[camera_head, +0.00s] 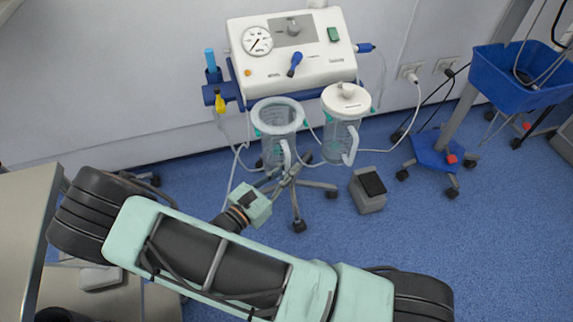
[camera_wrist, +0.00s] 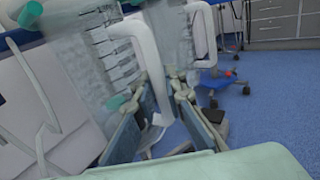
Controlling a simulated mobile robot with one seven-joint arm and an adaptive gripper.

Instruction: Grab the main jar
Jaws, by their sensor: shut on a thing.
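Two clear jars hang below the front of the white suction unit (camera_head: 292,50) in the head view. The left jar (camera_head: 272,148) has a pale ring-shaped rim and a white handle facing me. The right jar (camera_head: 340,137) has a white lid with a knob. My gripper (camera_head: 293,168) is at the left jar's handle. In the wrist view, my gripper (camera_wrist: 160,97) has its two fingers on either side of the white handle (camera_wrist: 148,55), shut on it. The graduated wall of the left jar (camera_wrist: 112,62) stands just behind it. The exact contact is partly hidden.
A wheeled stand carries the unit, its feet on the blue floor (camera_head: 400,235). A grey foot pedal (camera_head: 369,190) lies to the right of the stand. A blue bin (camera_head: 515,78) on a wheeled stand is further right. Hoses and cables hang around the jars.

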